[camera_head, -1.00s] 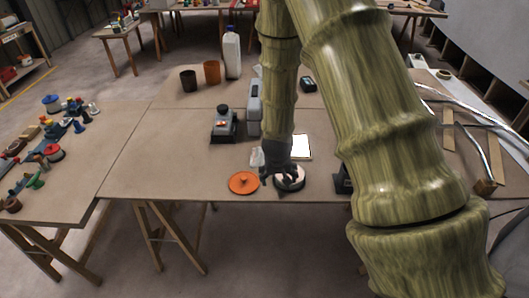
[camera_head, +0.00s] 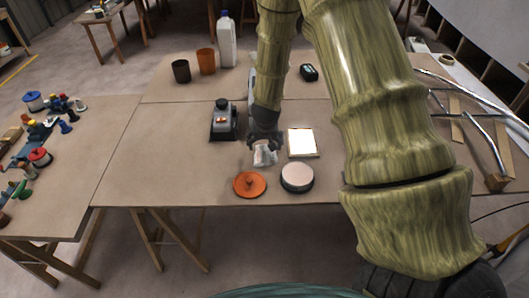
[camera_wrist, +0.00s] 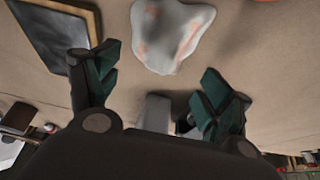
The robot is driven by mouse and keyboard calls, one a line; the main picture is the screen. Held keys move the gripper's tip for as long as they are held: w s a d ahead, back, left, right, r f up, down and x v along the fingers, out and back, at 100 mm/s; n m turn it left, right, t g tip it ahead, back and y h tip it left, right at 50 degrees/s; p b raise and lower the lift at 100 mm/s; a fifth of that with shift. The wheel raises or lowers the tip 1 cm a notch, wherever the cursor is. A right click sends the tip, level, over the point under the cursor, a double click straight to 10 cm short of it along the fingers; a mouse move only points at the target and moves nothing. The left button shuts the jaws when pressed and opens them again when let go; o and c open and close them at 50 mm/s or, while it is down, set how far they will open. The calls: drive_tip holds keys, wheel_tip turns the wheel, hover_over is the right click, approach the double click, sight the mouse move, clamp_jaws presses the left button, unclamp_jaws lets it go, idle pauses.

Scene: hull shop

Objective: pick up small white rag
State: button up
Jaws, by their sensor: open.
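The small white rag (camera_head: 264,156) lies crumpled on the table, between the grey-black device and the bright white panel. In the wrist view the rag (camera_wrist: 172,34) is pale with faint orange stains, just ahead of the fingertips. My gripper (camera_head: 264,139) is low over the table at the rag's far side and partly overlaps it in the head view. In the wrist view my gripper (camera_wrist: 158,85) has its two dark green fingers spread wide, with nothing between them but tabletop and a grey object further back.
An orange lid (camera_head: 249,185) and a round pale-topped tin (camera_head: 297,178) lie near the front edge. The white panel (camera_head: 303,143) is close right, the grey-black device (camera_head: 223,123) left. Cups (camera_head: 206,62) and a white bottle (camera_head: 227,46) stand behind. The table's left part is clear.

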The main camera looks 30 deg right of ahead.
sight(265, 146)
drive_tip(key=shift+w+a+f, duration=0.1)
drive_tip(key=shift+w+f, duration=0.05)
drive_tip(key=shift+w, duration=0.05)
drive_tip(key=shift+s, duration=0.3)
drive_tip(key=shift+d+f+p, duration=0.25)
drive_tip(key=shift+f+p, duration=0.05)
drive_tip(key=shift+p, duration=0.15)
drive_tip(key=shift+w+p+x, duration=0.2)
drive_tip(key=shift+p+x, duration=0.2)
drive_tip(key=shift+x, duration=1.65)
drive_tip(key=shift+c, duration=0.5)
drive_tip(key=c, duration=1)
drive_tip(key=shift+r, duration=0.15)
drive_tip(key=shift+r+b, duration=0.95)
drive_tip(key=shift+r, duration=3.95)
